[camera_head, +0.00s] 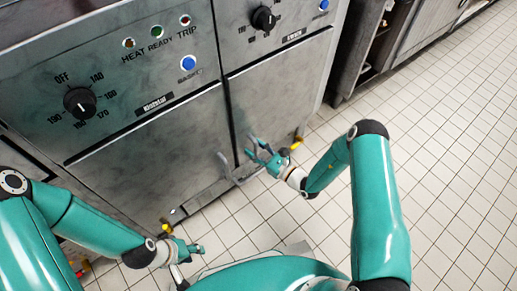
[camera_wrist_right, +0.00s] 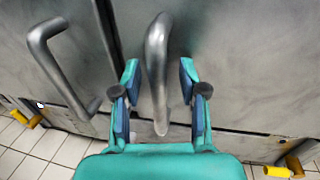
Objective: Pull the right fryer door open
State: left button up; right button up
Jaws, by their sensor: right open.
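The right fryer door (camera_head: 282,92) is a grey metal panel and looks shut. Its curved metal handle (camera_wrist_right: 156,70) stands between the two fingers of my right gripper (camera_wrist_right: 160,85) in the right wrist view. The fingers are apart, one on each side of the handle, with gaps showing. In the head view my right gripper (camera_head: 262,153) is at the lower left edge of the right door. The left door (camera_head: 150,150) also looks shut, and its handle (camera_wrist_right: 58,65) shows in the wrist view. My left gripper (camera_head: 185,250) is low in front of the left door; its jaw opening is unclear.
The fryer's control panel with a dial (camera_head: 80,101) and a blue basket button (camera_head: 189,63) is above the doors. Yellow feet (camera_wrist_right: 279,171) stand at the fryer's base. The tiled floor (camera_head: 445,150) is clear to the right. Other steel units (camera_head: 425,25) stand at the back right.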

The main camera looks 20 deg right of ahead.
grip_shut()
dwell(0.3)
